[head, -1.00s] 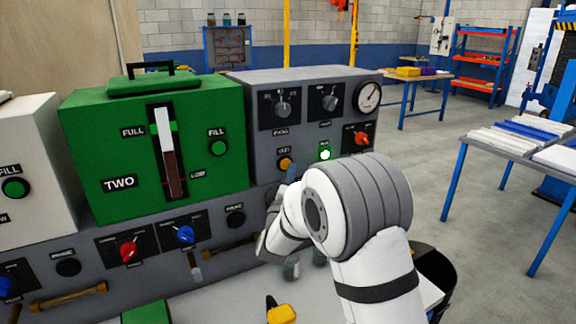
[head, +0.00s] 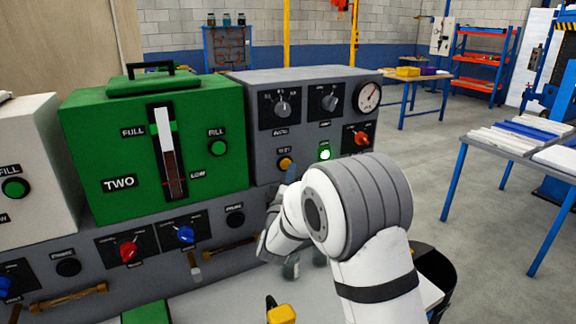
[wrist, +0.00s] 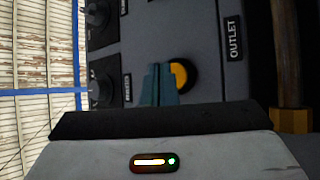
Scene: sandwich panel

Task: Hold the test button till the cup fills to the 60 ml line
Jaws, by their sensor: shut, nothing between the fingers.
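The yellow test button (head: 285,163) is on the grey panel, under a small label. It also shows in the wrist view (wrist: 181,74), partly covered by my gripper's teal fingertips (wrist: 158,84). My gripper is shut and empty, its tips at the button; I cannot tell whether they press it in. In the head view only a blue fingertip (head: 291,173) shows past my wrist. A small clear cup (head: 291,268) stands low in front of the panel, partly hidden by my arm. Its 60 ml line and liquid level are too small to read.
A green lamp (head: 324,153) is lit right of the button. Above are black selector knobs, a round gauge (head: 368,97) and a red-orange knob (head: 361,138). The green tank (head: 100,130) marked TWO stands to the left. A yellow-and-black object (head: 281,313) lies in front.

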